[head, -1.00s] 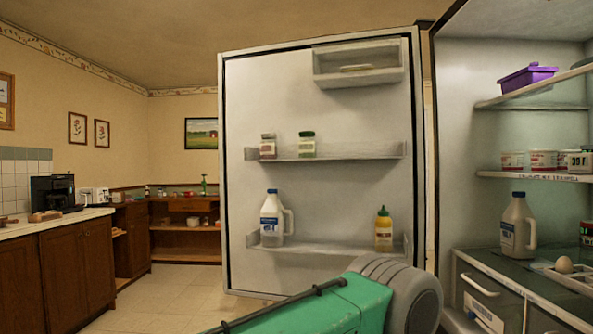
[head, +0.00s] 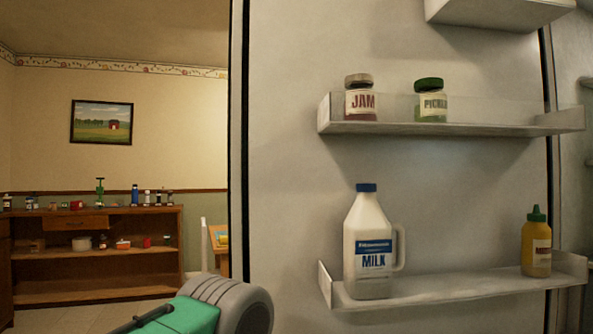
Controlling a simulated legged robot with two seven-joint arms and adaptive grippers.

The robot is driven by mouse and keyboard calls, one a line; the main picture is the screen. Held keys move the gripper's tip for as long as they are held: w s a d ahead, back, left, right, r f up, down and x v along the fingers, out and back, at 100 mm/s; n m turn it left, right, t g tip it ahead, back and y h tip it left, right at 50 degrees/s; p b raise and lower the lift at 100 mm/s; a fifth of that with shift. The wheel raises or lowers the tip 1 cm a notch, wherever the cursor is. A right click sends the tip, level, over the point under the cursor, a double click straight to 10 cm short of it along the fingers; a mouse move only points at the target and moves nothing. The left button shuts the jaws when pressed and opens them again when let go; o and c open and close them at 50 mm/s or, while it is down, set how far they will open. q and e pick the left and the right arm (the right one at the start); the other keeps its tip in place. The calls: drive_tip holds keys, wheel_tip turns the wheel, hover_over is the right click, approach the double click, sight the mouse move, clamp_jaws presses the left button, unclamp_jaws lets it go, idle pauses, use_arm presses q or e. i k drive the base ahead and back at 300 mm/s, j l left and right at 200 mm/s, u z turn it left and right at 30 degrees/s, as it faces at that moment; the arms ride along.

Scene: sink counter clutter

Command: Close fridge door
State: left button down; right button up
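The fridge door (head: 290,120) stands open and fills the middle and right of the head view, its inner side facing me. Its door shelves hold a jam jar (head: 361,98), a pickle jar (head: 431,100), a milk jug (head: 370,245) and a yellow bottle (head: 537,244). A small part of the fridge interior shows at the far right edge. A green and grey link of my arm is low in the picture, in front of the door's left edge. Neither gripper is in view, and I cannot tell whether the arm touches the door.
Left of the door the room is open. A wooden shelf unit (head: 95,262) with several small items stands by the back wall. A landscape picture (head: 101,122) hangs above it. A small wooden piece of furniture (head: 217,240) shows just beside the door's edge.

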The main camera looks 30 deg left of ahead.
sight(462, 190)
drive_tip(key=i+j+z, duration=0.4)
drive_tip(key=j, duration=0.55)
drive_tip(key=j+z, duration=0.4)
drive_tip(key=j, duration=0.55)
drive_tip(key=j+z, duration=0.4)
drive_tip(key=j, duration=0.65)
